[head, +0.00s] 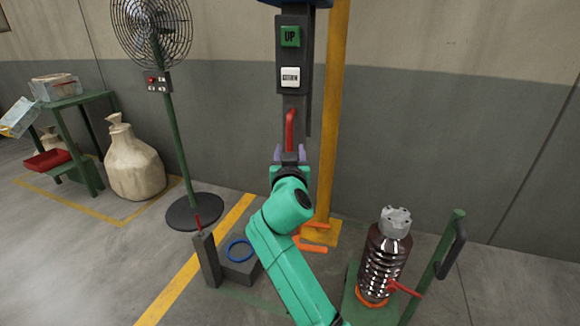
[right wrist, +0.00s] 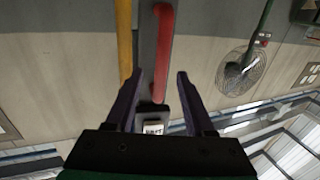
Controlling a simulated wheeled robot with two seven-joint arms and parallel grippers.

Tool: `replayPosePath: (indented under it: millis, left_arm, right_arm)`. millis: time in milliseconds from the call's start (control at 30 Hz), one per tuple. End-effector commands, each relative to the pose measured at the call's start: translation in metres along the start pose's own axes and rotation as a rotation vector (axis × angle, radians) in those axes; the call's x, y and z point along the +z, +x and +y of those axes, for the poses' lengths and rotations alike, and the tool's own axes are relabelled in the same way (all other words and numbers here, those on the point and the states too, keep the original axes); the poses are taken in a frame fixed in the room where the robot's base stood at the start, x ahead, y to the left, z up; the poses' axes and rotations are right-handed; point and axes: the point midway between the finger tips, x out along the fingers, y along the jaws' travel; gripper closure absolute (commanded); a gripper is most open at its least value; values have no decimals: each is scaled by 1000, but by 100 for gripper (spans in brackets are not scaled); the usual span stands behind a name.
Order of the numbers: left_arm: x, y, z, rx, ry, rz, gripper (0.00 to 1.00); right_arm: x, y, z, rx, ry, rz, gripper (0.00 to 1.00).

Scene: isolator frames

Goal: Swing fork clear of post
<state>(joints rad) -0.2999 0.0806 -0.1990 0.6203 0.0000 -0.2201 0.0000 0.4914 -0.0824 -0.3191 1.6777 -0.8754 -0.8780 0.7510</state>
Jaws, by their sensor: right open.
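The yellow post (head: 332,120) stands upright in the middle of the head view, and also shows in the right wrist view (right wrist: 124,40). Orange prongs (head: 312,247), apparently the fork, sit low by the post's base, partly hidden by my right arm. A red handle (head: 290,130) is on the dark column in front of the post. My right gripper (head: 289,155) is just below this handle in the head view. In the right wrist view the gripper (right wrist: 161,82) is open and empty, with the red handle (right wrist: 163,50) beyond its fingertips. My left gripper is out of view.
A control box with a green UP button (head: 290,36) and a white button (head: 290,77) hangs above. A ribbed insulator (head: 384,262) stands on a green cart at right. A fan (head: 155,30), sack (head: 131,165) and green table (head: 75,105) are at left.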

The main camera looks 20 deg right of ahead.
Motion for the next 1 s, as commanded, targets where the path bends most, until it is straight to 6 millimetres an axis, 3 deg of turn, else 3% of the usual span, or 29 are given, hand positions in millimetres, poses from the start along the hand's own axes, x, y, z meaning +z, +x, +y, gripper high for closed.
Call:
replayPosePath:
  millis: [100,300,800,867,967,1000]
  left_arm:
    - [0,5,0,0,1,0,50]
    - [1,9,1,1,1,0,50]
    - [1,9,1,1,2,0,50]
    - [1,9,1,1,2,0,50]
    - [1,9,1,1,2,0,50]
    - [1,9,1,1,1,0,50]
  right_arm:
    - [3,-36,0,-2,4,-2,46]
    - [2,-76,0,0,0,-1,46]
    - [3,-84,2,2,-3,-8,46]
    - [16,-83,7,3,-9,-43,46]
    - [68,-86,28,5,-37,-189,46]
    - [99,-91,40,2,-56,-277,46]
